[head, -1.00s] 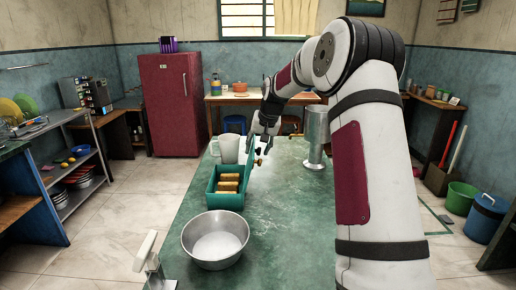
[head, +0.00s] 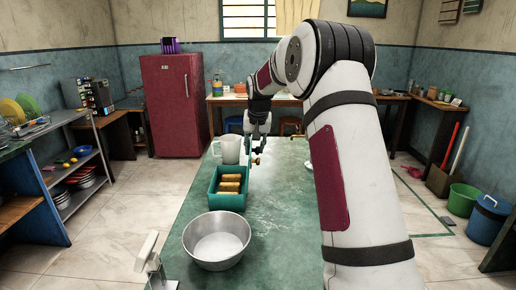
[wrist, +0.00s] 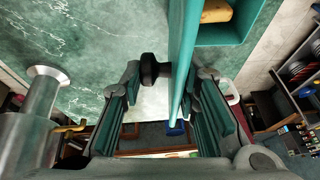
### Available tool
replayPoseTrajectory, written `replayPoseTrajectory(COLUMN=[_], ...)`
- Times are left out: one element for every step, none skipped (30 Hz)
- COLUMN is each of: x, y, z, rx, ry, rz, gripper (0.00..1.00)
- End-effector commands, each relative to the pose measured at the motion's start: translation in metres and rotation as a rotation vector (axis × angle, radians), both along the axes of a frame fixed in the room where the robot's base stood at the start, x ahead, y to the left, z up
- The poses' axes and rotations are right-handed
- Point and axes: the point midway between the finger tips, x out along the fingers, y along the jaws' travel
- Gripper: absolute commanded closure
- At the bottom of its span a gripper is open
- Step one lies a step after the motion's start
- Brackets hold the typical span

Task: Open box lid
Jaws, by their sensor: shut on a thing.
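The teal box (head: 229,202) stands on the green table with its top open and several golden-brown pieces (head: 230,187) inside. Its lid stands roughly upright along the box's right side, seen nearly edge-on in the head view. In the wrist view the lid (wrist: 183,55) runs between my fingers, with a dark round knob (wrist: 152,69) on its left face. My gripper (wrist: 168,88) is shut on the lid, one finger on each side. In the head view my gripper (head: 257,148) is at the lid's upper part. Exact finger contact is hard to see.
A white pitcher (head: 229,150) stands just behind the box. A metal bowl (head: 216,240) stands in front of it. A metal canister (wrist: 38,110) is left in the wrist view; my arm mostly hides it in the head view. Table surface right of the box is clear.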

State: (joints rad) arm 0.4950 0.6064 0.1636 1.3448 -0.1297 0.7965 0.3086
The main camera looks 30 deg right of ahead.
Motion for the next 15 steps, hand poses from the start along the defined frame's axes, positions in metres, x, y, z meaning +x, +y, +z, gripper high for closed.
replayPoseTrajectory(x=[0.0008,0.0012,0.0018,0.0018,0.002,0.002,0.002,0.002,0.0019,0.0019,0.0019,0.0018,0.0019,0.0019,0.0019], y=[0.0019,0.0022,0.0027,0.0027,0.0029,0.0031,0.003,0.003,0.0028,0.0028,0.0028,0.0028,0.0028,0.0029,0.0029], z=[-0.0012,-0.0008,-0.0003,0.0001,0.0003,0.0006,0.0007,0.0007,0.0009,0.0009,0.0008,0.0009,0.0009,0.001,0.001], rx=[-0.015,-0.023,-0.034,-0.039,-0.042,-0.047,-0.048,-0.049,-0.048,-0.048,-0.048,-0.048,-0.048,-0.048,-0.048], ry=[0.014,0.018,0.024,0.028,0.03,0.033,0.034,0.035,0.035,0.035,0.035,0.035,0.035,0.034,0.034], rz=[0.0,-0.001,-0.001,-0.001,-0.002,-0.003,-0.004,-0.004,-0.005,-0.005,-0.005,-0.005,-0.005,-0.005,-0.005], gripper=[1.0,1.0,1.0,1.0,1.0,1.0,1.0,1.0,1.0,1.0,1.0,1.0,1.0,1.0,1.0])
